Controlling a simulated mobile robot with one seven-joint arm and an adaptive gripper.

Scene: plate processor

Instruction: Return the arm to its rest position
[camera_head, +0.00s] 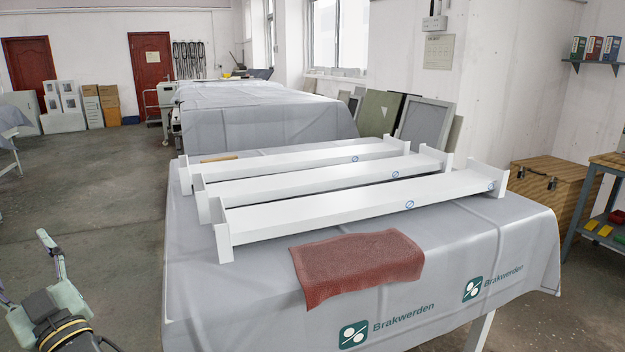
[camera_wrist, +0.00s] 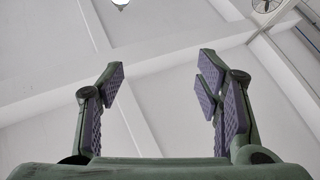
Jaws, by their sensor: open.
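My gripper (camera_head: 22,262) is at the lower left of the head view, left of the covered table (camera_head: 190,285) and apart from it. Its green-grey fingers point upward. In the wrist view my gripper (camera_wrist: 162,68) is open, with its purple ribbed pads wide apart and nothing between them. The wrist view looks up at a pale ceiling (camera_wrist: 165,110) with beams. My arm below the gripper is cut off by the head view's bottom edge.
Three white beam-like racks (camera_head: 350,200) lie on the table. A folded red cloth (camera_head: 358,262) hangs at its front edge. A wooden crate (camera_head: 545,190) and a shelf unit (camera_head: 600,235) stand right. Open floor (camera_head: 95,195) lies left of the table.

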